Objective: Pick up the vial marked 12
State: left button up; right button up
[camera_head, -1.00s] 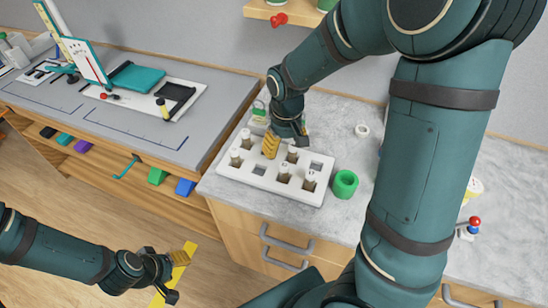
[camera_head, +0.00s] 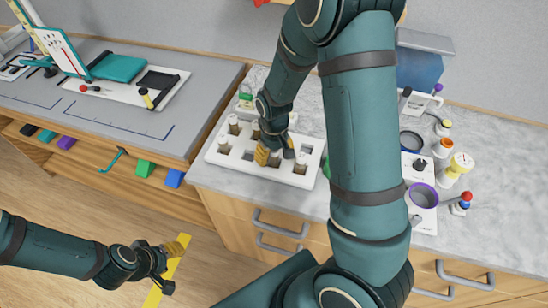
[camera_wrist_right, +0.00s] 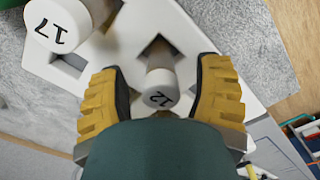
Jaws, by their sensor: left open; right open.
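The vial marked 12 (camera_wrist_right: 160,92) stands in a hole of the white rack (camera_wrist_right: 240,60), its white numbered cap between the open fingers of my right gripper (camera_wrist_right: 158,100). Gaps show on both sides of the cap. In the head view my right gripper (camera_head: 276,152) is over the front row of the rack (camera_head: 228,165) and hides part of it; the number 12 cannot be read there. A vial marked 17 (camera_wrist_right: 60,25) stands close by in the wrist view. My left gripper (camera_head: 172,264) is open and empty, low over the floor, away from the rack.
Other capped vials (camera_head: 234,124) stand in the rack near my right gripper. A green container is mostly hidden behind my right arm. Several bottles (camera_head: 460,165) and a device with a purple ring (camera_head: 422,196) stand right of it. A grey bench (camera_head: 110,110) adjoins on the left.

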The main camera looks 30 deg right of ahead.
jog(key=shift+f, duration=0.95)
grip_shut()
